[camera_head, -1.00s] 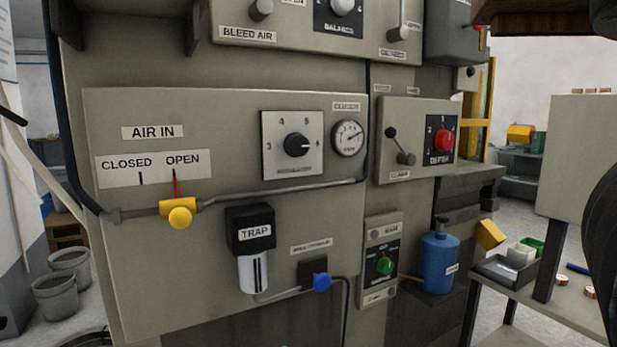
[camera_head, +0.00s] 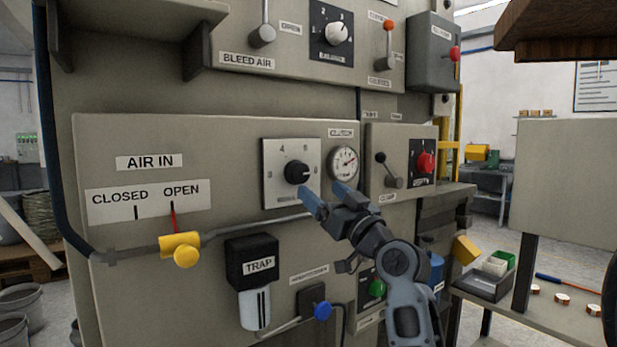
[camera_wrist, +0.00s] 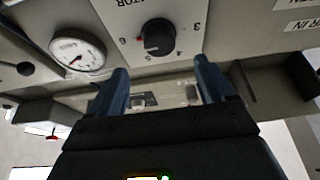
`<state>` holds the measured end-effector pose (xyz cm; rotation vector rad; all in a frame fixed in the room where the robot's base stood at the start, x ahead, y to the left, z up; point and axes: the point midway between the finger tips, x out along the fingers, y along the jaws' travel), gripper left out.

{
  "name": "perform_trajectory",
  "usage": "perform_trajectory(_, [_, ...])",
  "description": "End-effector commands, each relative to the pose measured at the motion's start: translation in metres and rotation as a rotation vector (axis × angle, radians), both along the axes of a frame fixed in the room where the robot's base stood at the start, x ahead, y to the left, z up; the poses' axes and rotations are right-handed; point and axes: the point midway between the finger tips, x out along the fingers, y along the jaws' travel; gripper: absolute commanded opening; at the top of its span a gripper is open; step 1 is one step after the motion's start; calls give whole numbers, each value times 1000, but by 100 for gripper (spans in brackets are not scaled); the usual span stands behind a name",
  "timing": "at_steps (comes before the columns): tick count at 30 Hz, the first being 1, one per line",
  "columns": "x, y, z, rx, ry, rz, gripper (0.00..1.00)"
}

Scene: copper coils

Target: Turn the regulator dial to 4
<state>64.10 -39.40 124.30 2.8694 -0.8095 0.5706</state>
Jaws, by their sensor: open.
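The regulator dial is a black round knob (camera_head: 298,172) on a pale square plate (camera_head: 270,190). Small numbers ring it; 4 and 5 are along the top. Its pointer appears to face right, toward the 6. In the wrist view the knob (camera_wrist: 159,37) appears upside down, just beyond the fingertips. My gripper (camera_head: 328,197) is open and empty, below and right of the knob. In the wrist view its two blue fingers (camera_wrist: 161,68) are spread apart, and the knob lies ahead between their directions, not visibly touched.
A round pressure gauge (camera_head: 344,163) sits close right of the dial plate. A grey pipe (camera_head: 250,227) with a yellow valve knob (camera_head: 186,256) runs below it. A lever (camera_head: 387,170) and a red knob (camera_head: 426,162) are on the panel to the right.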

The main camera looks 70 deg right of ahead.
Motion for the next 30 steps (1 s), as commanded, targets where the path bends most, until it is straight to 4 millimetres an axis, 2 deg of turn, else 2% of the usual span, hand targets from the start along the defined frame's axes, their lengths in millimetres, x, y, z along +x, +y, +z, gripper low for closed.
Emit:
perform_trajectory(15, [53, -32, 28, 0, -1, 0, 82])
perform_trajectory(27, [60, -36, 29, 0, 0, 0, 82])
perform_trajectory(30, [60, -36, 29, 0, 0, 0, 73])
